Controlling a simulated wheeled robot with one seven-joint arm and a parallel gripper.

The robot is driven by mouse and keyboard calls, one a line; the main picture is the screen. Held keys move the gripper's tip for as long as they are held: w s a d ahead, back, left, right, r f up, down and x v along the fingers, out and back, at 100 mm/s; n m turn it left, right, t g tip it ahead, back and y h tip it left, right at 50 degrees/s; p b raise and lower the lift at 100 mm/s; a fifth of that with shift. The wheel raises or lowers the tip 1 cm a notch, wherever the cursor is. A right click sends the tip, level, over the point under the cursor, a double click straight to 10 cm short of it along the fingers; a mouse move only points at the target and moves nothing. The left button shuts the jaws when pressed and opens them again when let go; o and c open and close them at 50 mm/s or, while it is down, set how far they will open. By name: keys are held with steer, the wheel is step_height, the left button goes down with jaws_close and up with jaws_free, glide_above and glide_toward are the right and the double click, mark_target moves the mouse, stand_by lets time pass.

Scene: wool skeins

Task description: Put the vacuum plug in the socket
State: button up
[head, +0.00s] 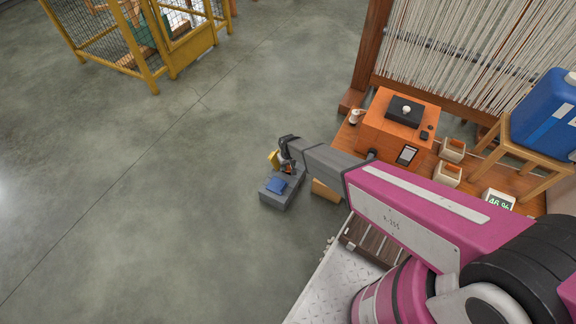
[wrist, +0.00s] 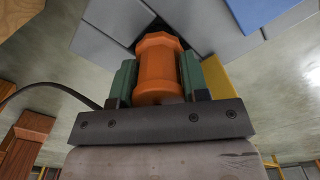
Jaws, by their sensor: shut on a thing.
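My gripper (wrist: 158,80) is shut on an orange ribbed plug (wrist: 157,65), with a green-padded finger on each side of it. A black cable (wrist: 45,88) runs off to the left in the wrist view. Beyond the plug's far end are grey block faces (wrist: 112,28) with a dark gap between them; I cannot tell whether the plug touches or enters anything there. In the head view my gripper (head: 287,166) is just over a low grey box (head: 283,200) on the floor, with a small orange patch of the plug showing. No socket opening can be made out clearly.
A blue block (head: 276,186) lies on the grey box, and a yellow piece (head: 273,158) stands beside my gripper. An orange cabinet (head: 395,125), a loom (head: 460,50) and a stool with a blue canister (head: 545,110) are at right. The floor at left is clear up to a yellow cage (head: 150,50).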

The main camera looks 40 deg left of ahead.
steer(key=shift+f, duration=0.1)
steer(key=o, duration=0.9)
step_height(320, 180, up, 12)
steer(key=shift+r, duration=0.15)
